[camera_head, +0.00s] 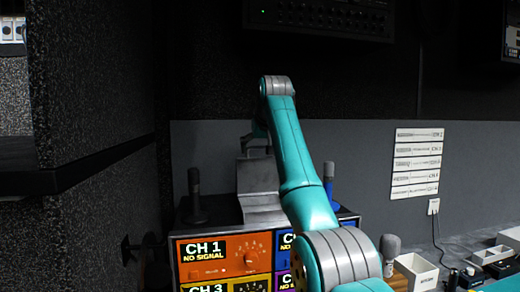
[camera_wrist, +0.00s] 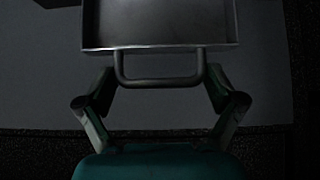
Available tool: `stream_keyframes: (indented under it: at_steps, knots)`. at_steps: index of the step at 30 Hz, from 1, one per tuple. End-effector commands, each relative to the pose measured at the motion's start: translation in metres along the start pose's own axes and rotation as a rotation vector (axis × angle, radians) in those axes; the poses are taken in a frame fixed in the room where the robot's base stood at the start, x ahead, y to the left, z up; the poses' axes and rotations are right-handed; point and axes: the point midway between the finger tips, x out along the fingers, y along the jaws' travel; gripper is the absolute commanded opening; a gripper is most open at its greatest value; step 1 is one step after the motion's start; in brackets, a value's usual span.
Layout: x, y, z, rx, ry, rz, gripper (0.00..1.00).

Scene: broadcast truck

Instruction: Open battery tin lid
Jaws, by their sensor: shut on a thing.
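The grey metal battery tin (camera_head: 262,212) sits on top of the coloured channel unit in the head view. Its lid (camera_head: 257,174) appears raised, standing steeply above the tin's body. In the wrist view the lid (camera_wrist: 160,25) is a grey panel with a rim, and a bar handle (camera_wrist: 158,82) projects from its edge. My gripper (camera_wrist: 160,76) has a finger at each side of the handle and is shut on it. In the head view my gripper (camera_head: 256,138) is small and dark at the lid's top edge, partly hidden by my arm. The tin's inside cannot be seen.
The channel unit (camera_head: 217,260) stands below the tin. A dark microphone (camera_head: 195,195) is left of it, a blue one (camera_head: 329,185) and a grey one (camera_head: 389,250) to the right. A white box (camera_head: 416,271) stands at lower right. A dark wall rises at left.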

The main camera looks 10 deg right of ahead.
Motion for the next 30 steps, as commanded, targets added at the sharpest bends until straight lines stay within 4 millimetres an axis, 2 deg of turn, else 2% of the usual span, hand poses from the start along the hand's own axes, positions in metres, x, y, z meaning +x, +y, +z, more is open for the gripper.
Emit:
stream_keyframes:
  at_steps: [7,8,9,21,26,30]
  knots:
    - [-0.003,0.000,-0.003,0.000,0.009,0.000,0.30]
    - [-0.003,0.000,-0.003,0.000,0.009,0.000,0.95]
    - [-0.002,0.000,-0.003,0.000,0.009,0.000,1.00]
    - [-0.005,0.000,-0.001,0.000,0.003,0.000,1.00]
    - [-0.026,0.000,-0.001,0.000,0.006,0.000,1.00]
    - [-0.055,0.000,-0.002,0.000,0.008,0.000,1.00]
